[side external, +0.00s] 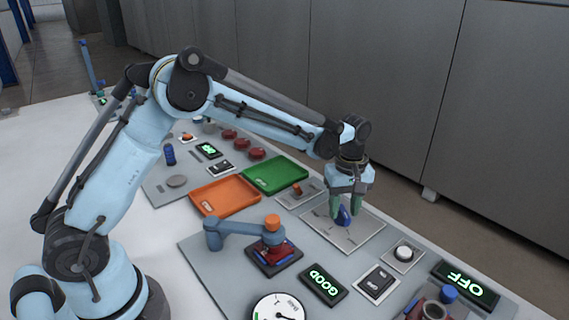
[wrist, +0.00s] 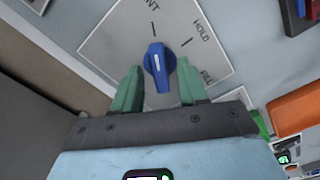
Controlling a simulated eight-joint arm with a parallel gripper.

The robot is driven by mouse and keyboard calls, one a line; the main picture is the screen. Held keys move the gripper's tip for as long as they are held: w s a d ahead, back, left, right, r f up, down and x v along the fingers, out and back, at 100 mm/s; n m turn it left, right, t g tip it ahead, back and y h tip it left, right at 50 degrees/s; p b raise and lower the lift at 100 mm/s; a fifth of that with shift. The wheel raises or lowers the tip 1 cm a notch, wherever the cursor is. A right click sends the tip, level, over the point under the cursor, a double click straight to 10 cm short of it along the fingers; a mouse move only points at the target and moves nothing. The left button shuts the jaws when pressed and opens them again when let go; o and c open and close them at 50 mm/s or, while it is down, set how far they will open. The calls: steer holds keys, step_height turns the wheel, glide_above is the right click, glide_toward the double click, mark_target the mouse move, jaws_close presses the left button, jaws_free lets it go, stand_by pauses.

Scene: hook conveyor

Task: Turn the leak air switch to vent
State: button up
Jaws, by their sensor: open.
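The blue switch knob (wrist: 157,68) sits on a square grey plate (wrist: 112,45) with labels reading HOLD and, partly cut off or hidden, "NT" and one ending in "ILL". Its white line points up in the wrist view, roughly at the tick below "NT". In the side view the knob (side external: 343,217) is under my gripper (side external: 344,200), on its plate (side external: 368,238). My gripper (wrist: 159,66) is open, with one green finger on each side of the knob. A small gap shows on both sides, and contact is not clear.
A green tray (side external: 275,175) and an orange tray (side external: 226,195) lie left of the plate. A round white button (side external: 403,252) and an OFF display (side external: 465,283) are to its right. A blue lever arm (side external: 232,233) stands in front. A grey cabinet wall (side external: 400,90) rises behind.

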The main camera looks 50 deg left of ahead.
mark_target(341, 211)
steer(key=shift+r, duration=0.1)
step_height(341, 211, up, 12)
stand_by(0.5)
steer(key=s+a+r+m+t, duration=0.2)
steer(key=s+m, duration=0.1)
steer(key=s, duration=0.2)
steer(key=s+a+r+m+t, duration=0.2)
steer(key=s+m, duration=0.2)
steer(key=s, duration=0.2)
steer(key=s+a+f+m+t, duration=0.2)
steer(key=s+f+m, duration=0.3)
steer(key=s, duration=0.3)
steer(key=shift+s+t, duration=0.3)
steer(key=shift+t, duration=0.3)
